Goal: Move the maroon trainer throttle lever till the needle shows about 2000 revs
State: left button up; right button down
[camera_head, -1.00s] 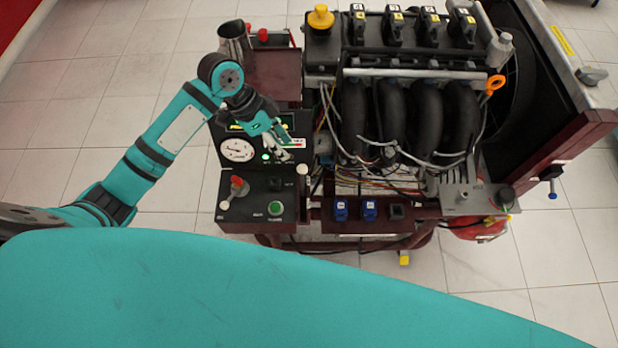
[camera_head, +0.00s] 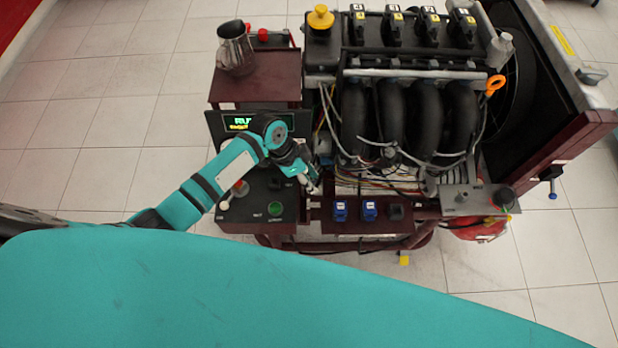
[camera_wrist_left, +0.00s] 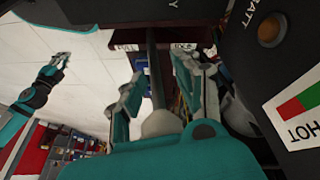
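The maroon trainer (camera_head: 280,82) stands with its black control panel at its left side in the head view. My left gripper (camera_head: 311,182) is at the panel's right edge. In the left wrist view the throttle lever has a dark shaft (camera_wrist_left: 154,65) and a pale knob (camera_wrist_left: 162,123), near labels that seem to read full and idle. The fingers of my left gripper (camera_wrist_left: 160,95) stand apart, one on each side of the lever; contact is unclear. My arm hides the needle gauge. My right gripper (camera_wrist_left: 60,62) seems to show small at the left of the wrist view.
A lit display (camera_head: 245,123) shows green and yellow text. A green button (camera_head: 275,209) sits low on the panel. A metal jug (camera_head: 235,48) stands on the shelf above. The engine (camera_head: 410,110) with loose wires is close to the right. Blue switches (camera_head: 340,209) line the front ledge.

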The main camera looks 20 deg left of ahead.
pick_arm(q)
grip_shut()
dwell(0.6)
